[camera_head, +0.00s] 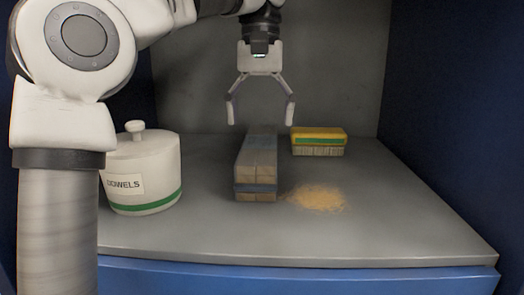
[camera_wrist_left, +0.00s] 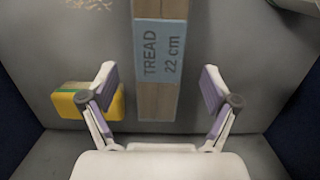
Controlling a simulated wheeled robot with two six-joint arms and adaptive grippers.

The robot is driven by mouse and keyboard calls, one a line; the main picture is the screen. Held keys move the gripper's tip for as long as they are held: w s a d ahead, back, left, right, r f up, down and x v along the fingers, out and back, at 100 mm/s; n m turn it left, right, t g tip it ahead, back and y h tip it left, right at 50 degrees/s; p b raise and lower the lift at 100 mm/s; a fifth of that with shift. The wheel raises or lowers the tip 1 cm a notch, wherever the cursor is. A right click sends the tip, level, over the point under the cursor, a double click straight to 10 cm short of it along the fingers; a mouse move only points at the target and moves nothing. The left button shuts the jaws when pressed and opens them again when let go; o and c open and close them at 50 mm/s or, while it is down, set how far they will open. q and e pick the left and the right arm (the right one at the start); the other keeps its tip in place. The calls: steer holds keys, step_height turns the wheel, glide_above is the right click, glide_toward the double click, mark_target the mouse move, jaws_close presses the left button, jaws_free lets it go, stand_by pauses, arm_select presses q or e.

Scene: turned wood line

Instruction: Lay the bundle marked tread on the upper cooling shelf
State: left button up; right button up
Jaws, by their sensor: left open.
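The bundle marked tread (camera_head: 257,172) is a long stack of wooden strips lying on the grey surface, with a blue band near its front end. In the left wrist view the bundle (camera_wrist_left: 155,100) carries a blue label reading "TREAD 22 cm". My left gripper (camera_head: 261,112) is open and empty above the far part of the bundle, pointing down. In the left wrist view its fingers (camera_wrist_left: 160,78) stand apart on either side of the bundle, not touching it. My right gripper is not in view. I cannot make out an upper cooling shelf in either view.
A white lidded pot marked "DOWELS" (camera_head: 143,174) stands left of the bundle. A yellow and green brush (camera_head: 318,141) lies to its right at the back, near a pile of sawdust (camera_head: 317,197). The front right of the grey surface (camera_head: 400,235) is clear. Dark walls close both sides.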

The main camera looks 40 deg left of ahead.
mark_target(261, 140)
arm_select(q)
steer(key=shift+s+d+f+b, duration=0.15)
steer(key=shift+f+b, duration=0.2)
steer(key=shift+f, duration=0.3)
steer(key=shift+s+d+f+b, duration=0.1)
steer(key=shift+f+b, duration=0.25)
steer(key=shift+f, duration=0.25)
step_height(261, 140, down, 4)
steer(key=b, duration=0.4)
steer(key=shift+s+d+f, duration=0.1)
steer(key=shift+f, duration=0.1)
steer(key=shift+r, duration=0.2)
jaws_close()
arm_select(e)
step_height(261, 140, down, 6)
